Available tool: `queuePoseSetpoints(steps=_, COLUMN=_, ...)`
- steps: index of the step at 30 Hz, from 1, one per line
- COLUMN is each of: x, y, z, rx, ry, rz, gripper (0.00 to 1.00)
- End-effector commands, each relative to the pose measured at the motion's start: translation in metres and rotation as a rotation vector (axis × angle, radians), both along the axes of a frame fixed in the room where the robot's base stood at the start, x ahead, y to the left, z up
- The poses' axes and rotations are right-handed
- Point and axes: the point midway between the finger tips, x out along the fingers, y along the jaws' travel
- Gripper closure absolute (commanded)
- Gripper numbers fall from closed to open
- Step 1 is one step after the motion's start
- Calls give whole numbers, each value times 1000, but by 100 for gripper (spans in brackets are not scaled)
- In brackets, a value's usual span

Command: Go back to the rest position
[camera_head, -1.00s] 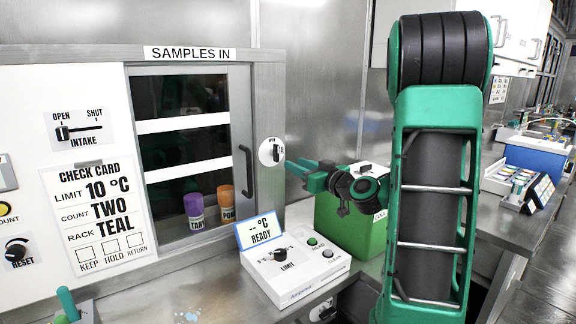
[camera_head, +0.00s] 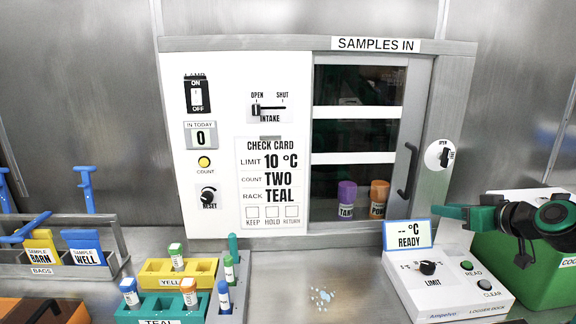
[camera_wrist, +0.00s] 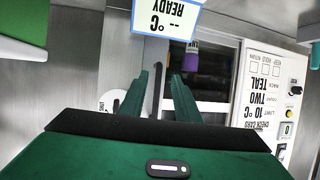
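My gripper (camera_head: 452,214) is at the right of the head view, above the back of the white logger box (camera_head: 443,283) and beside the green box (camera_head: 535,262). In the wrist view my gripper (camera_wrist: 160,82) has its two green fingers apart with nothing between them. The logger's screen (camera_head: 408,235) reads "-- °C READY"; it also shows upside down in the wrist view (camera_wrist: 166,18). Most of my arm is outside the head view.
The intake cabinet (camera_head: 219,137) stands behind, with purple (camera_head: 346,194) and orange (camera_head: 379,192) containers behind its glass. Yellow (camera_head: 153,280) and teal (camera_head: 150,309) racks hold capped tubes at front. A bag rack (camera_head: 90,271) stands left. The bench between teal rack and logger is mostly clear.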

Motion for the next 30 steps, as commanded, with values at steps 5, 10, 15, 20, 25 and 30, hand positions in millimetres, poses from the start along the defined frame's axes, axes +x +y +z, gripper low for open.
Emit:
queuePoseSetpoints(steps=5, x=-65, y=21, z=-49, rx=3, ry=352, rz=-14, gripper=70)
queuePoseSetpoints(steps=10, x=-149, y=17, z=-79, rx=33, ry=682, rz=-156, gripper=70)
queuePoseSetpoints(steps=15, x=-238, y=10, z=-87, rx=95, ry=958, rz=-376, gripper=70)
queuePoseSetpoints(steps=20, x=-297, y=10, z=-83, rx=156, ry=1117, rz=-552, gripper=70)
queuePoseSetpoints(steps=25, x=-322, y=13, z=-80, rx=189, ry=1180, rz=-636, gripper=70)
queuePoseSetpoints(steps=30, x=-324, y=13, z=-80, rx=192, ry=1185, rz=-643, gripper=70)
